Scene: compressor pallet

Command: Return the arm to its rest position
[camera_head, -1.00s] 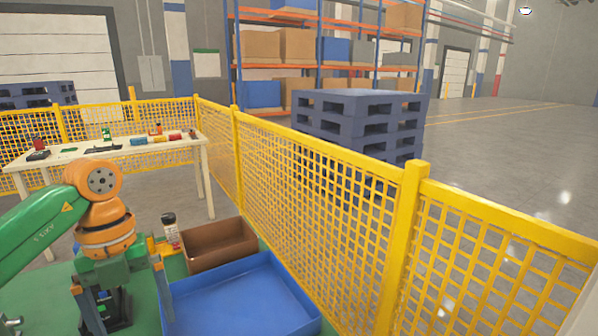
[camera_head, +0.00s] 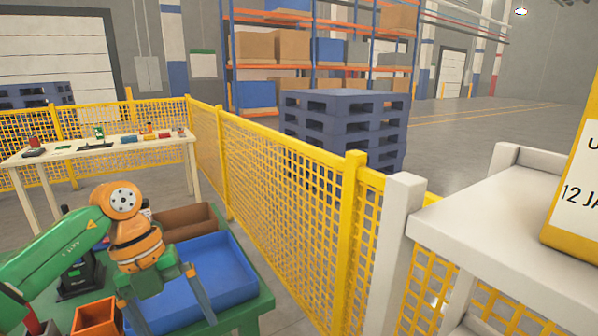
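My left arm (camera_head: 62,248), green with orange joints, comes in from the left. Its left gripper (camera_head: 165,304) points down over the blue tray (camera_head: 240,262). Its two fingers stand wide apart, and I see nothing held between them. My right arm and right gripper are not in the picture.
The green workbench (camera_head: 252,312) carries the tray, a brown bin (camera_head: 188,218), an orange bin (camera_head: 97,318) and a black device (camera_head: 78,278). A yellow mesh fence (camera_head: 275,205) runs behind it. A white stand (camera_head: 480,222) with a yellow box (camera_head: 577,200) is at right.

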